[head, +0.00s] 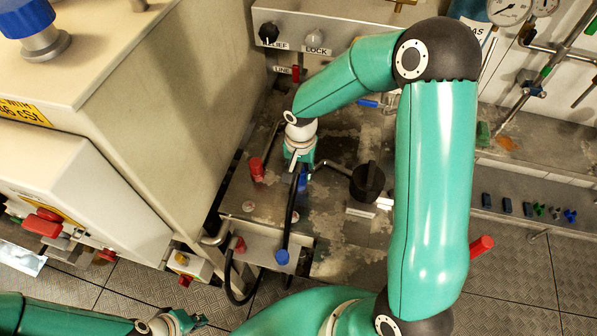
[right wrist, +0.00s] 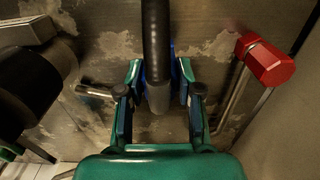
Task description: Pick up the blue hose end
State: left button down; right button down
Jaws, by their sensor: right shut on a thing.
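My right gripper (head: 302,172) is low over the worn metal deck, pointing down. In the right wrist view its two fingers (right wrist: 160,90) stand on either side of a black hose with a grey tip (right wrist: 158,98). Blue shows between the fingers behind the hose; this is the blue hose end (head: 303,178), mostly hidden by the gripper. The black hose (head: 290,215) runs from the gripper down to a blue fitting (head: 282,257) on the front box. My left gripper (head: 185,321) is at the lower left, away from the hose; its jaws are too small to read.
A red-capped handle (head: 257,170) stands left of my right gripper; it also shows in the right wrist view (right wrist: 265,62). A black knob (head: 368,182) stands to the right. A panel with knobs (head: 315,37) is behind. A beige cabinet (head: 170,110) walls the left side.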

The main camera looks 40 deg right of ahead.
jog(key=shift+r, duration=0.1)
notch_tip(320, 180, up, 10)
jog(key=p, duration=0.6)
jog(key=shift+w, duration=0.1)
notch_tip(320, 180, up, 10)
jog(key=c, duration=1.3)
grip_release()
grip_shut()
